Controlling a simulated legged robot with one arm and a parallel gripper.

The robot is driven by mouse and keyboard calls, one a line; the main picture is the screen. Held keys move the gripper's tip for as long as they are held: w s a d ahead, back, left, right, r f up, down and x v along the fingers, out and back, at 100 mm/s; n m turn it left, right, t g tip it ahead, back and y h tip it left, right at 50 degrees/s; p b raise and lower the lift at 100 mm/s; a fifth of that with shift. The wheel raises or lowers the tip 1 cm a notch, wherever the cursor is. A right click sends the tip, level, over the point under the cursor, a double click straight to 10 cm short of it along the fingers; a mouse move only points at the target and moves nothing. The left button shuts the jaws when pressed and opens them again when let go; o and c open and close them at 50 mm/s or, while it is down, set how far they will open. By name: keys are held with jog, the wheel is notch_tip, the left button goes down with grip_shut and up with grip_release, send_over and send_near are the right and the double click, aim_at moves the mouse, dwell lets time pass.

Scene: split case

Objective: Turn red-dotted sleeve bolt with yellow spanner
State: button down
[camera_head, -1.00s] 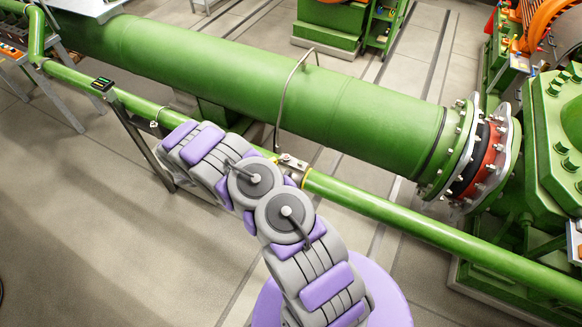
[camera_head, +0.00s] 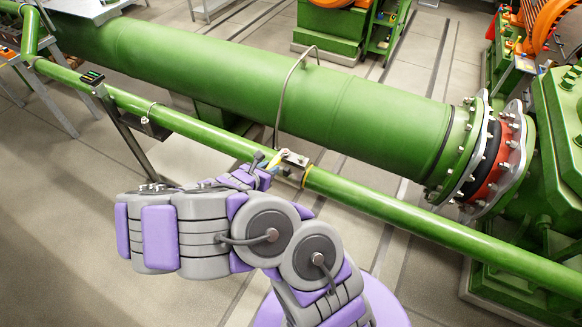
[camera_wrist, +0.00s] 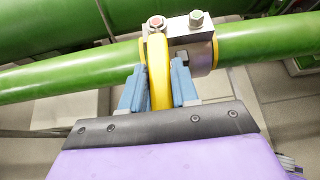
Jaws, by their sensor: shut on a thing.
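The yellow spanner (camera_wrist: 158,75) stands upright in the wrist view between the blue fingers of my gripper (camera_wrist: 158,88), which is shut on it. The spanner's upper end is just below the red-dotted bolt (camera_wrist: 156,22); I cannot tell whether it is around the bolt head. This bolt is on the left of the metal sleeve (camera_wrist: 192,34) on the thin green pipe. A second bolt (camera_wrist: 196,18) with a greenish top is on its right. In the head view the sleeve (camera_head: 293,160) shows with a bit of yellow beside my gripper (camera_head: 265,174); the bolts are too small to tell apart.
The thin green pipe (camera_head: 390,210) runs across the view beside a thick green pipe (camera_head: 240,80). A bent thin metal tube (camera_head: 280,95) rises between them. A small dark device (camera_head: 92,78) sits on a post at the left. The floor at the lower left is clear.

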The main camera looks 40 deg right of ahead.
jog(key=shift+r+p, duration=0.2)
jog(key=shift+p, duration=0.1)
jog(key=shift+r+p, duration=0.65)
jog(key=shift+r, duration=0.2)
